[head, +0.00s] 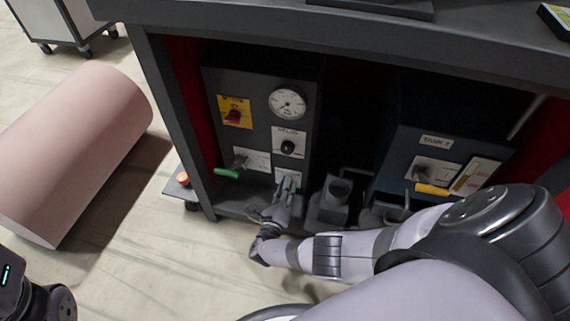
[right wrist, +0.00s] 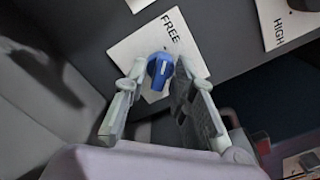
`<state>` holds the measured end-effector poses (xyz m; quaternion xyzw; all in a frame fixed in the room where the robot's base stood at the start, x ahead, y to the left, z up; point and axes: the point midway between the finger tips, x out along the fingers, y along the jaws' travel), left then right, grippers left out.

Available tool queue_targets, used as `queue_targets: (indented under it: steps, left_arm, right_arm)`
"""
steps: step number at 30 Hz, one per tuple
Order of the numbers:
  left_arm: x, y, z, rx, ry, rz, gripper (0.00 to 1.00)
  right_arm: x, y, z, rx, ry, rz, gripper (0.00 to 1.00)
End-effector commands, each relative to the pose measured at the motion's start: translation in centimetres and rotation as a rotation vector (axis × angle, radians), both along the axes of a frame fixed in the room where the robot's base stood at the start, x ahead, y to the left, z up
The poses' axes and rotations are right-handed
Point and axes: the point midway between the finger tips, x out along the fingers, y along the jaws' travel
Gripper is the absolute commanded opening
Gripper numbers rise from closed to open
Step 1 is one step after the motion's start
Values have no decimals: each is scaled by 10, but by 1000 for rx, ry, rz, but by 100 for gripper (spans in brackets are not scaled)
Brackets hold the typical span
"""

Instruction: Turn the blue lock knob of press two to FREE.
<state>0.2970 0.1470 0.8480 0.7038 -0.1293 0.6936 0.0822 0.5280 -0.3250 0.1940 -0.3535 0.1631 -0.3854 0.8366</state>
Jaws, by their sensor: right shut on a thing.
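The blue lock knob (right wrist: 160,70) sits on a white plate (right wrist: 128,48) marked FREE, on a dark panel, in the right wrist view. A pale mark shows on the knob's face; I cannot tell exactly which way it points. The plate's other lettering is hidden by the fingers. My right gripper (right wrist: 160,88) has one finger on each side of the knob and is shut on it. In the head view my right gripper (head: 286,188) is at the lower part of the grey panel (head: 261,132), and the knob is hidden there. My left gripper is not in view.
A gauge (head: 287,102), a black knob (head: 288,146), a red knob (head: 233,116) and a green-handled lever (head: 228,173) are close by on the panel. A yellow-handled lever (head: 432,189) is on the right. The bench top (head: 330,42) overhangs. A pink cylinder (head: 75,150) lies on the floor.

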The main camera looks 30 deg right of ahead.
Motion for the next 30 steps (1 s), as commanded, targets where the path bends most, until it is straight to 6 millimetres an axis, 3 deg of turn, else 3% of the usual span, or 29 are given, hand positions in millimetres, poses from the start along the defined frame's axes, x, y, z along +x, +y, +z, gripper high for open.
queue_targets:
  steps: [10, 11, 14, 23, 30]
  left_arm:
    - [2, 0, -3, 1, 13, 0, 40]
    - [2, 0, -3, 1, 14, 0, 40]
    - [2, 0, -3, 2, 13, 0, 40]
    - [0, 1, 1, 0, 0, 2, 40]
    - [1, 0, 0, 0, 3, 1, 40]
  right_arm:
    - [1, -4, 1, -5, 1, -5, 0]
    - [1, -4, 1, -5, 1, -5, 26]
    - [1, -4, 1, -5, -1, -4, 32]
    - [-1, 0, 0, -1, 0, -1, 32]
    - [-18, 19, 0, 1, 0, -1, 32]
